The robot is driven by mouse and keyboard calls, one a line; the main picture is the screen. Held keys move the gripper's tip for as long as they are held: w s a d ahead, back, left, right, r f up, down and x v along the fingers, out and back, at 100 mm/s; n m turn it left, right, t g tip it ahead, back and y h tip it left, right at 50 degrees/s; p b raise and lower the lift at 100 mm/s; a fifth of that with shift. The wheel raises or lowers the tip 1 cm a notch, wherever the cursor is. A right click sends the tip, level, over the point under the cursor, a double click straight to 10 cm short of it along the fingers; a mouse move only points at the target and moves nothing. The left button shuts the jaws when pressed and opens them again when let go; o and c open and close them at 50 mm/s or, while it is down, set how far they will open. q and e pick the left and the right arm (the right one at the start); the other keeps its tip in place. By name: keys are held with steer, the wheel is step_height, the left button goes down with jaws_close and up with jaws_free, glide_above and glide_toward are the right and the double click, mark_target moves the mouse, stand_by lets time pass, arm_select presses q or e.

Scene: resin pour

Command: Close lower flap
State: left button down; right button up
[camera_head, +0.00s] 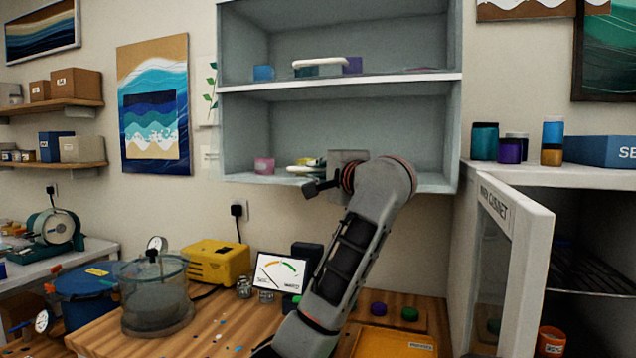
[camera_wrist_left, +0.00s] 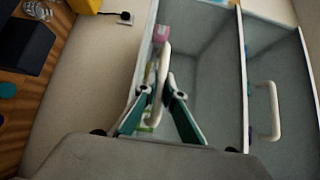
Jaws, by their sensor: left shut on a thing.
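A grey wall cabinet (camera_head: 338,82) has two compartments, one above the other, with clear fronts. The lower flap's white handle (camera_head: 305,168) shows at the lower compartment's bottom edge, partly hidden by my gripper. My left gripper (camera_head: 318,184) reaches up to it from the right. In the left wrist view, the fingers (camera_wrist_left: 160,88) are shut on the white lower handle (camera_wrist_left: 164,62). The flap's pane is see-through, so I cannot tell how far it stands from the frame. The upper flap's white handle (camera_head: 320,63) also shows in the left wrist view (camera_wrist_left: 272,112). My right gripper is not in view.
A white cabinet door (camera_head: 514,260) stands open at the right.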

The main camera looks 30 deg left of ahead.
arm_select(q)
steer(key=shift+n+y, duration=0.4)
steer(key=shift+y, duration=0.2)
steer(key=w+b, duration=0.2)
steer(key=w+a+b, duration=0.1)
steer(key=w+b, duration=0.1)
steer(key=shift+w+f, duration=0.1)
steer(key=shift+f, duration=0.3)
steer(key=c, duration=2.4)
jaws_free()
steer(key=shift+w, duration=0.1)
steer(key=shift+f, duration=0.15)
steer(key=v, duration=1.2)
